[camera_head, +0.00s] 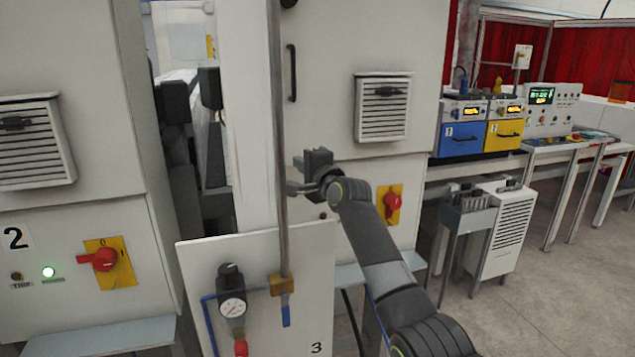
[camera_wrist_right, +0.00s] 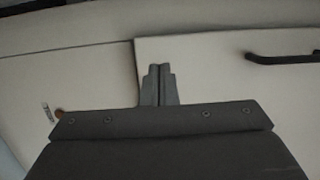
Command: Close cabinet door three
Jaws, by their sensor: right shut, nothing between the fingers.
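The light grey cabinet door (camera_head: 340,45) with a black vertical handle (camera_head: 292,72) and a louvred vent is in the upper middle of the head view. My right gripper (camera_head: 293,187) is shut and empty, just below the door's lower edge in the head view. Its fingertips (camera_wrist_right: 158,70) appear over the door near that edge; contact cannot be told. My left gripper is not in view.
A vertical pipe (camera_head: 279,130) rises left of my right gripper, above a gauge (camera_head: 232,305). A red rotary switch (camera_head: 393,205) is on yellow to the right. Cabinet 2 (camera_head: 60,200) stands left. Blue and yellow units (camera_head: 460,138) sit on a right-hand bench. Floor is open at lower right.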

